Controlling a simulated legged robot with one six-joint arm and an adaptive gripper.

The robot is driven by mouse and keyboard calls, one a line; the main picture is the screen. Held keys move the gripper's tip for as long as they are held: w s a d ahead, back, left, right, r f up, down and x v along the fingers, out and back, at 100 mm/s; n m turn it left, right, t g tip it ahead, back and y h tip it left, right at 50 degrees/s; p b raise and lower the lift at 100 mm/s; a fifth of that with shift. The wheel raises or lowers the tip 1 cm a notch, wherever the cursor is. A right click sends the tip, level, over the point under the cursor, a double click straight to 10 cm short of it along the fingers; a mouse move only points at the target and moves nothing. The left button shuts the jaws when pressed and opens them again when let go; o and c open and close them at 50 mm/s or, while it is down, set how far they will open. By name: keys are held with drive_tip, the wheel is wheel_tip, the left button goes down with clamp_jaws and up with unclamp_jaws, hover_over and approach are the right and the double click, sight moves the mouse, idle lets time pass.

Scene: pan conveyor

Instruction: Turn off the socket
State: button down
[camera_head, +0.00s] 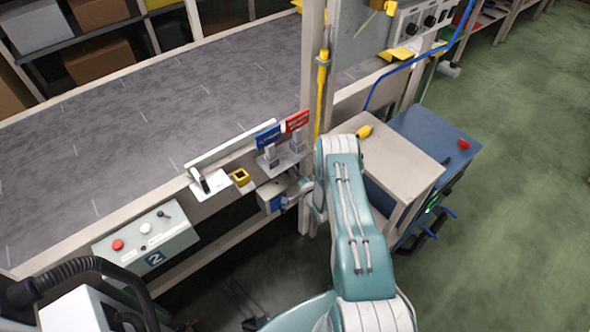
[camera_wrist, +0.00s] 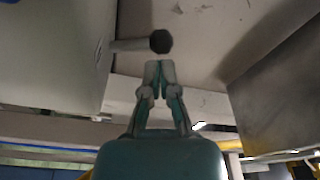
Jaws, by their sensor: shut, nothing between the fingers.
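The socket looks to be the small grey box with a blue face (camera_head: 277,203), mounted low below the conveyor edge in the head view. In the wrist view a grey box (camera_wrist: 50,50) fills the left side, and a short lever (camera_wrist: 128,45) with a black round knob (camera_wrist: 160,41) sticks out of it to the right. My gripper (camera_wrist: 158,68) is shut and empty, its fingertips just below the knob in the picture. I cannot tell if they touch it. In the head view my arm mostly hides the gripper beside the socket box.
A control box (camera_head: 147,242) with a red button stands left on the conveyor frame. Blue and red tags (camera_head: 296,121) stand above the socket. A beige-topped cabinet (camera_head: 405,158) and a blue unit (camera_head: 440,135) stand right of my arm. Green floor is clear at right.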

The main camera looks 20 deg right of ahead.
drive_tip(key=s+d, duration=0.1)
drive_tip(key=s, duration=1)
drive_tip(key=shift+s+f, duration=0.35)
drive_tip(key=shift+f, duration=0.1)
drive_tip(key=shift+w, duration=0.1)
